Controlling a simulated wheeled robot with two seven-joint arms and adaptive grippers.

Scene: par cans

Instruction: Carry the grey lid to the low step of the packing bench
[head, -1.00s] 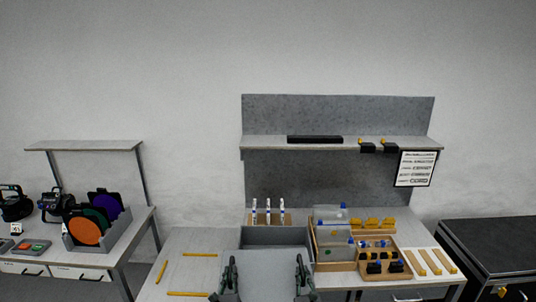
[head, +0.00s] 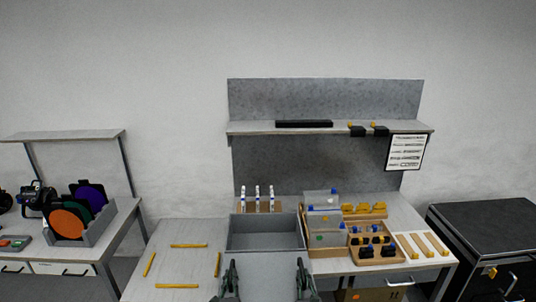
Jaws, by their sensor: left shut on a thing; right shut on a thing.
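The grey lid (head: 266,276) is at the bottom middle of the head view, a flat panel held between my two grippers. My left gripper (head: 231,272) is shut on its left edge and my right gripper (head: 301,270) on its right edge. The lid's near part is cut off by the frame. The packing bench (head: 408,215) lies ahead. Left of the lid is a pale surface (head: 182,265) with yellow strips marking a rectangle; it looks like the low step, and the marked area is empty.
An open grey bin (head: 265,248) stands just beyond the lid. Right of it are clear boxes (head: 325,225), a wooden tray of knobs (head: 376,248) and yellow-striped boards (head: 422,246). A black case (head: 490,240) stands far right; another table (head: 120,215) with coloured filters is left.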

